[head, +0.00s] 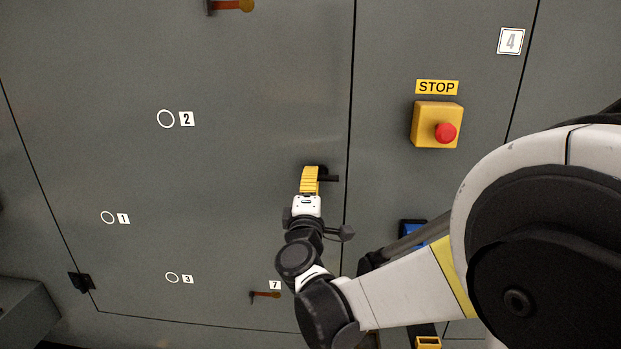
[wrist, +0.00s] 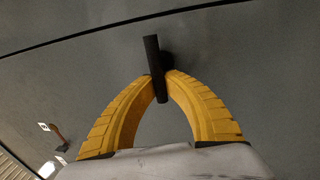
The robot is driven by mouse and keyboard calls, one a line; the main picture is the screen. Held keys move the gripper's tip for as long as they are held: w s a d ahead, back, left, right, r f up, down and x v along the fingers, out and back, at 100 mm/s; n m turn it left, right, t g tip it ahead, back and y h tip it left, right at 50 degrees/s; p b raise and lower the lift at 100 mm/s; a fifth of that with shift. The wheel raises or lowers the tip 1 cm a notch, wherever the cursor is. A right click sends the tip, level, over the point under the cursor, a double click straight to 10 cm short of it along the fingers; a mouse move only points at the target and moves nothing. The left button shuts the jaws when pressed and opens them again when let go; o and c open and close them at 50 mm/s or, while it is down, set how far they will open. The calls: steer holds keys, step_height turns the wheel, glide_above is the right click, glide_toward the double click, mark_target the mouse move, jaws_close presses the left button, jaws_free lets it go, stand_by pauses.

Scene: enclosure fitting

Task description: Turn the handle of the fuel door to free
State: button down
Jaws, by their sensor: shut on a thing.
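A black bar handle (head: 331,178) sits near the right edge of a large grey door panel (head: 230,170). In the wrist view the handle (wrist: 152,58) is a short dark bar, standing nearly upright in the picture, with a round dark mount behind it. My gripper (head: 313,174) has yellow ribbed fingers, and in the wrist view the gripper (wrist: 161,79) has its tips closed on the handle from both sides. In the head view the fingers hide part of the handle, which points to the right. The door appears flush with its frame.
A yellow stop box (head: 425,128) with a red button (head: 445,132) is on the panel to the right. Orange-handled pieces (head: 232,5) (head: 266,294) are above and below. A black hinge (head: 80,282) is at the lower left. My arm covers the lower right.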

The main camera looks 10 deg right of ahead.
steer(key=c, duration=1.4)
jaws_free()
steer(key=v, duration=1.2)
